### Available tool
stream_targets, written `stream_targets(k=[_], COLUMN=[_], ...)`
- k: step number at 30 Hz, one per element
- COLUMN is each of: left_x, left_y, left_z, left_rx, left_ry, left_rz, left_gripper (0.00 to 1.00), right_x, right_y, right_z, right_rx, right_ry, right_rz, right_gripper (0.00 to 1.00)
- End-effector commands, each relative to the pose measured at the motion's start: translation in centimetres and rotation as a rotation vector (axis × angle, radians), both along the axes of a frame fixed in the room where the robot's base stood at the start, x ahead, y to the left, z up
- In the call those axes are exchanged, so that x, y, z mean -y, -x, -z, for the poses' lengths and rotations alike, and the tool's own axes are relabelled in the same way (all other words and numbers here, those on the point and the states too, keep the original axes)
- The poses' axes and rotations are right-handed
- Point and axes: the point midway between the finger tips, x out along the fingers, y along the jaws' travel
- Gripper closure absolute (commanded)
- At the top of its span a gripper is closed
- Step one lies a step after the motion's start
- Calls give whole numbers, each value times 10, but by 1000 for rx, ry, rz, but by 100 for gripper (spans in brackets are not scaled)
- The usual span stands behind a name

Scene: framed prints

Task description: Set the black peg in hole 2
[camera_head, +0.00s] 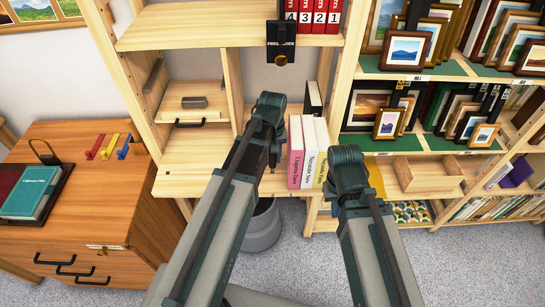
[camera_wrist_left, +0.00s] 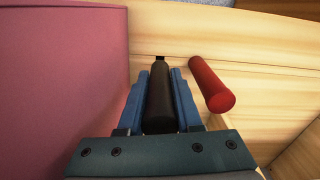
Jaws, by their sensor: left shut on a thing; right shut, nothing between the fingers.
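My left gripper (camera_wrist_left: 160,72) is shut on the black peg (camera_wrist_left: 159,100), which lies between its two blue fingers in the left wrist view. Beyond the fingers is a pale wooden surface (camera_wrist_left: 230,45) with a small dark opening (camera_wrist_left: 160,58) near the peg's far end. I cannot tell whether the peg touches it or which number the opening has. A red peg (camera_wrist_left: 211,85) projects from the wood just right of the gripper. In the head view my left arm (camera_head: 262,125) hides its fingers and the peg. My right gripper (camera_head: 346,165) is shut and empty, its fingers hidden.
A pink book (camera_head: 296,150) and pale books stand on the shelf between my arms; a pink surface (camera_wrist_left: 60,80) fills the left of the wrist view. Shelves of framed prints (camera_head: 405,50) stand right. A wooden cabinet (camera_head: 85,215) with a teal book stands left.

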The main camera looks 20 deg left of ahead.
Motion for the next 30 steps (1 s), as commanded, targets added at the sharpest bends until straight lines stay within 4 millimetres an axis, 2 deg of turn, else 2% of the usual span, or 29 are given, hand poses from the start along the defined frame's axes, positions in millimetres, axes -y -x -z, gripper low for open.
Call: stream_targets(k=[15, 28, 29, 30], left_x=[0, 0, 0, 0], left_y=[0, 0, 0, 0], left_z=[26, 29, 29, 29], left_rx=[0, 0, 0, 0], left_ry=[0, 0, 0, 0], left_rz=[0, 0, 0, 0], left_gripper=[100, 100, 65, 58], right_x=[0, 0, 0, 0], right_y=[0, 0, 0, 0], right_z=[26, 29, 29, 29], right_rx=[0, 0, 0, 0], right_ry=[0, 0, 0, 0], right_rz=[0, 0, 0, 0], right_gripper=[100, 100, 100, 100])
